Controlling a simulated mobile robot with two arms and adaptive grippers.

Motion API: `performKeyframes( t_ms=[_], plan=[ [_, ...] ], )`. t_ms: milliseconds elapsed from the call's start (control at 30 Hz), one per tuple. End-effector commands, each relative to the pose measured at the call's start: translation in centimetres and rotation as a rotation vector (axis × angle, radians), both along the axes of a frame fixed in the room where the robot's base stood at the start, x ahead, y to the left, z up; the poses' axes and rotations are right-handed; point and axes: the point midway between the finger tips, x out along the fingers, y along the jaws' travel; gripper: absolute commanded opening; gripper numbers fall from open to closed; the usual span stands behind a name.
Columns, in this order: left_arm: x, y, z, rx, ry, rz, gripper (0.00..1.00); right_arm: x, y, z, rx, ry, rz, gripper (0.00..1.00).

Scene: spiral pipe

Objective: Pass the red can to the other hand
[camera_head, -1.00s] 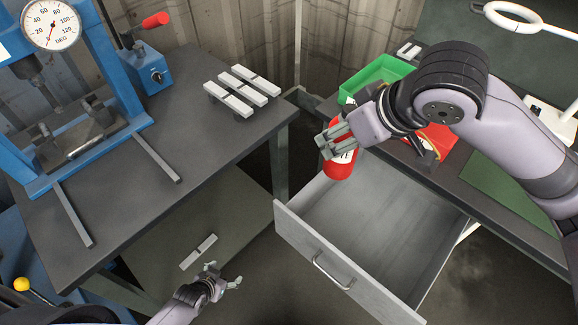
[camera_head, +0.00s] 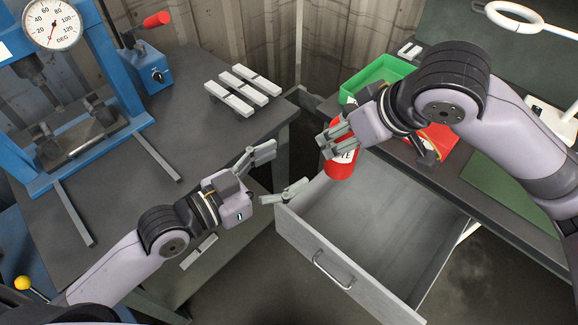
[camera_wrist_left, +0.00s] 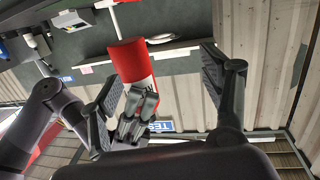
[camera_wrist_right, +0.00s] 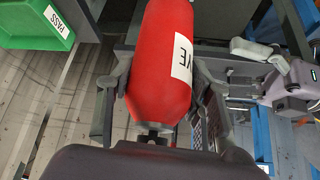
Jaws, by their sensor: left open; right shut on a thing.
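The red can (camera_head: 341,162) with a white label hangs upright in my right gripper (camera_head: 338,136), above the back left of the open drawer. In the right wrist view the can (camera_wrist_right: 162,62) sits between both fingers. My left gripper (camera_head: 284,172) is open and empty, to the left of the can and apart from it, with its fingers spread toward it. In the left wrist view the can (camera_wrist_left: 130,62) shows ahead between the spread fingers, and the right gripper's fingers (camera_wrist_left: 138,108) cover its near part.
An open grey drawer (camera_head: 350,281) lies below the can. A green bin (camera_head: 405,70) and a red bin (camera_head: 447,143) stand on the right bench. The left bench holds a blue press (camera_head: 125,75) and several grey bars (camera_head: 229,97). Free air lies between the grippers.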

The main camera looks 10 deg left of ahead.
Motion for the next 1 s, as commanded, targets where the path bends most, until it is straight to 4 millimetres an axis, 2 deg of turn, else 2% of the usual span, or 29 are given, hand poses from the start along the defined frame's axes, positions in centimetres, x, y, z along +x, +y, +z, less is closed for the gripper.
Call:
performKeyframes(
  t_ms=[33,100,200,333,567,1000],
  plan=[
    [-1.1,-0.7,1.6,-0.012,-0.022,-0.031,0.71,0.0,0.0,0.1,0.001,-0.001,0.0,0.08],
    [-2.2,-1.4,3.2,-0.027,-0.041,-0.063,0.71,0.0,0.0,0.1,0.001,-0.001,0.0,0.08],
    [-3.3,-1.9,4.6,-0.039,-0.059,-0.091,0.71,0.0,0.0,0.1,0.001,-0.001,0.0,0.08],
    [-3.6,-2.4,5.3,-0.048,-0.068,-0.104,0.71,0.0,0.0,0.1,0.001,-0.001,0.0,0.08],
    [-1.9,-4.3,5.5,-0.052,-0.069,-0.103,0.71,0.0,0.0,0.1,0.001,-0.001,0.0,0.08],
    [2.8,-9.8,5.4,-0.05,-0.067,-0.102,0.71,0.0,0.0,0.1,0.001,-0.001,0.0,0.08]
  ],
)
